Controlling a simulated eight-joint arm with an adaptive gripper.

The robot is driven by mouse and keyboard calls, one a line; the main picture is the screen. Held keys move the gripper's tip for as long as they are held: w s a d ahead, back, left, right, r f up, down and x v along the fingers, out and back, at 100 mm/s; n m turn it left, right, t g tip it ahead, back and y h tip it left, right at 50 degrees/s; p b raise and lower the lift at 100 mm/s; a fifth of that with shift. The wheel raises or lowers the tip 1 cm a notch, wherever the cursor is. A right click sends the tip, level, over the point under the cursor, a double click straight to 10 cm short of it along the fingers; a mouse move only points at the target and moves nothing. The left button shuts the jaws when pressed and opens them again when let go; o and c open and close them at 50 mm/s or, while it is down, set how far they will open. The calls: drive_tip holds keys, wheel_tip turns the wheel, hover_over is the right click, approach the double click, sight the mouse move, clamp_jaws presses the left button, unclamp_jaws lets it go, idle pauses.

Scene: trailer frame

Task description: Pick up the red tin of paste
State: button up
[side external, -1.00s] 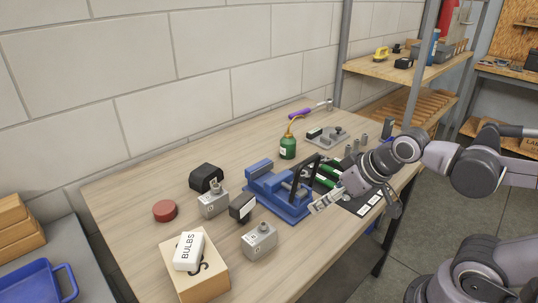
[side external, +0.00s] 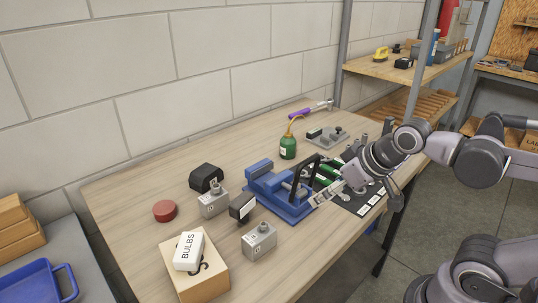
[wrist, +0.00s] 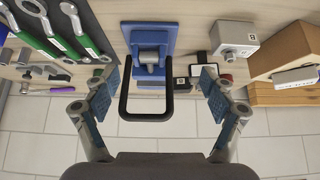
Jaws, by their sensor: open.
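The red tin (side external: 164,211) is a short round tin lying flat near the left side of the wooden bench. In the wrist view a small red patch (wrist: 227,78), probably this tin, shows partly hidden behind the right finger. My gripper (side external: 358,197) is open and empty above the right part of the bench, by the blue vise and well to the right of the tin. In the wrist view its two fingers (wrist: 160,84) stand wide apart, with the vise's black handle between them.
The blue vise (side external: 279,190) stands between my gripper and the tin. Near the tin are a black box (side external: 206,178), grey metal blocks (side external: 213,203) and a cardboard box (side external: 208,275) bearing a white bulbs carton (side external: 188,250). A green oil can (side external: 288,148) stands behind.

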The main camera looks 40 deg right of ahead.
drive_tip(key=w+a+r+n+g, duration=0.1)
drive_tip(key=w+r, duration=0.2)
drive_tip(key=r, duration=0.3)
drive_tip(key=w+a+r, duration=0.1)
drive_tip(key=w+r, duration=0.2)
drive_tip(key=r, duration=0.2)
drive_tip(key=w+a+r+n+g, duration=0.1)
drive_tip(key=w+a+r, duration=0.1)
drive_tip(key=w, duration=0.2)
drive_tip(key=w+a+r+n+y, duration=0.1)
drive_tip(key=w+a+r, duration=0.1)
drive_tip(key=w, duration=0.2)
drive_tip(key=w+a+r+n+g, duration=0.1)
drive_tip(key=w+a+r, duration=0.1)
drive_tip(key=w, duration=0.3)
drive_tip(key=n+g, duration=0.3)
drive_tip(key=n, duration=0.2)
hover_over(164, 207)
drive_tip(key=s+d, duration=0.1)
wheel_tip(164, 207, down, 13)
drive_tip(key=shift+w+a+f, duration=0.15)
drive_tip(key=shift+f, duration=2.4)
drive_tip(key=shift+w+a+f, duration=0.15)
drive_tip(key=shift+w+f, duration=0.05)
drive_tip(key=shift+f, duration=2.4)
drive_tip(key=shift+w+a+f, duration=0.15)
drive_tip(key=shift+f, duration=2.4)
